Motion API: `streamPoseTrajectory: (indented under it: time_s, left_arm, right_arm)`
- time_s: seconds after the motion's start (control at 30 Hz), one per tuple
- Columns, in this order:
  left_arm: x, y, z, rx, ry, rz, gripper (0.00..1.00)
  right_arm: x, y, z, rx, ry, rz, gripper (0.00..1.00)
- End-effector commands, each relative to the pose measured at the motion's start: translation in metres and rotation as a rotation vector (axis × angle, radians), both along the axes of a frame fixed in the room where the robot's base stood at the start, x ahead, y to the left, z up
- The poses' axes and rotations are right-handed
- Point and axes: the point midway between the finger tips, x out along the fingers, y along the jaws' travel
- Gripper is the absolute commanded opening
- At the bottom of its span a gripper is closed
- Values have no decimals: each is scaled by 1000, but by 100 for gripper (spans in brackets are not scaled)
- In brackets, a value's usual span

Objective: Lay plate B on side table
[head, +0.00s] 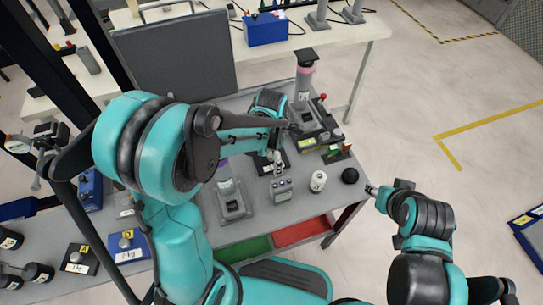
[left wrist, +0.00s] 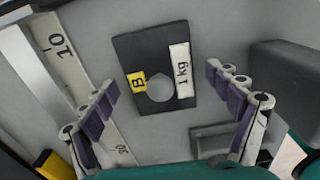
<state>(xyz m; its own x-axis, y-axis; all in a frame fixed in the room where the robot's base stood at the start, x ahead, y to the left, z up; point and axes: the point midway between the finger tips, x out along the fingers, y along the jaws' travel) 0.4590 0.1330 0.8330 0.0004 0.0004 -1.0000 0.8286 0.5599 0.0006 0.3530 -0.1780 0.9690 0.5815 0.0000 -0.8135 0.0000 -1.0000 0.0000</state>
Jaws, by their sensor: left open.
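My left gripper (left wrist: 170,112) is empty and apart from the plate. In the head view my left gripper (head: 273,161) points down over the grey bench (head: 262,229), and the arm hides part of the bench. My right gripper (head: 371,190) is off the bench's right edge; its jaws are too small to read. I cannot tell which surface is the side table.
A ruler (left wrist: 75,75) lies beside the plate. More weights (head: 78,258) lie at far left.

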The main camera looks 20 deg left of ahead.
Motion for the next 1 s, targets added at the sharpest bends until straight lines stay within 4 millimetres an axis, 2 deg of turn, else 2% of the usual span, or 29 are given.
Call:
streamPoseTrajectory:
  time_s: [0.17, 0.27, 0.5, 0.7, 0.8, 1.0]
  left_arm:
    - [0, 0, 9, 0, 0, 0, 89]
    - [0, 0, 27, 0, 0, 0, 89]
    - [0, 0, 82, 0, 0, 0, 89]
    - [0, 0, 113, 0, 0, 0, 89]
    - [0, 0, 120, 0, 0, 0, 89]
    - [0, 0, 123, 0, 0, 0, 89]
  right_arm:
    - [0, 0, 6, 0, 0, 0, 40]
    - [0, 0, 14, 0, 0, 0, 40]
    - [0, 0, 37, 0, 0, 0, 40]
    - [0, 0, 48, 0, 0, 0, 40]
    - [0, 0, 50, 0, 0, 0, 40]
    - [0, 0, 50, 0, 0, 0, 40]
